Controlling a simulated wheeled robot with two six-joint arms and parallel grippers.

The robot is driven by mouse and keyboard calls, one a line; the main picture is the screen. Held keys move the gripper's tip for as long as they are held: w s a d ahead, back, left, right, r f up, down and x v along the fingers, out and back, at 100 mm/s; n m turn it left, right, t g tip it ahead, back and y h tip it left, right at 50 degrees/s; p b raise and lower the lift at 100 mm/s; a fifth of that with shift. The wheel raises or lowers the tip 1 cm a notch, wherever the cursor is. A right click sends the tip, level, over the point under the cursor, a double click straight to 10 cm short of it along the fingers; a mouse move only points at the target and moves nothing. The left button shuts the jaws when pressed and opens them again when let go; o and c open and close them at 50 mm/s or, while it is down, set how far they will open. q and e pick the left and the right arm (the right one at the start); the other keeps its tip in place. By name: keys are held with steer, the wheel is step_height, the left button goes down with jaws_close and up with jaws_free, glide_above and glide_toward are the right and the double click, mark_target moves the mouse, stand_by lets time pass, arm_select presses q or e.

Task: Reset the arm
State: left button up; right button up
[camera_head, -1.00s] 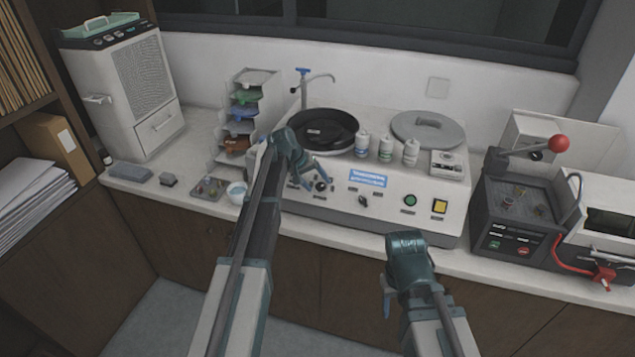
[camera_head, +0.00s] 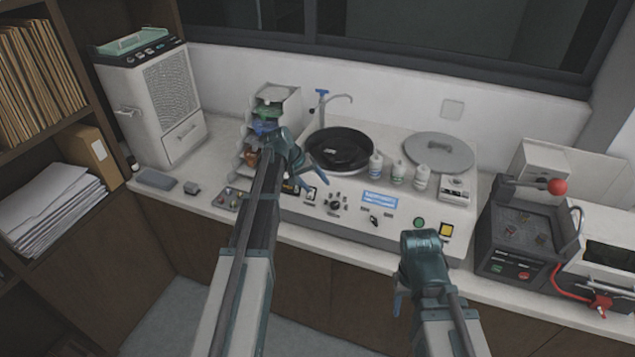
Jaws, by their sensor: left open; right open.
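My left gripper (camera_head: 312,172) is open and empty. It is above the front left part of the polishing machine (camera_head: 300,208), in front of the tiered rack of coloured trays (camera_head: 266,112). My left arm hides part of the counter and machine front. My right gripper (camera_head: 398,290) is open and empty, low in front of the counter edge, with its fingers partly hidden behind its own body. The mounting press (camera_head: 525,225), a dark box with a red-knobbed lever (camera_head: 557,187), stands at the right, apart from both grippers.
The machine carries a black bowl (camera_head: 340,149), a grey round lid (camera_head: 438,152), several white bottles (camera_head: 398,172) and a tap (camera_head: 323,105). A white cabinet unit (camera_head: 150,100) stands at the left. Shelves with papers (camera_head: 52,202) are at far left. Free floor (camera_head: 175,315) lies below.

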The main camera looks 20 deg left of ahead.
arm_select(q)
steer(key=shift+f, duration=0.1)
steer(key=s+d+f+m+g+y+b, duration=0.1)
steer(key=s+d+f+m+g+b, duration=0.2)
steer(key=s+d, duration=0.45)
steer(key=s+d+f+m+y+b, duration=0.1)
steer(key=s+d+f+b, duration=0.2)
steer(key=s+d+f, duration=0.35)
steer(key=s+d+f+m+y+b, duration=0.1)
steer(key=s+d, duration=0.3)
steer(key=s, duration=0.4)
steer(key=s+d+f+m+g+y+b, duration=0.1)
steer(key=s+d+f+m+y+b, duration=0.1)
steer(key=s, duration=0.7)
steer(key=shift+s+d+f+m+y+b, duration=0.3)
steer(key=shift+d+f+m+b, duration=0.4)
steer(key=shift+d+b, duration=0.5)
steer(key=shift+w+a, duration=0.1)
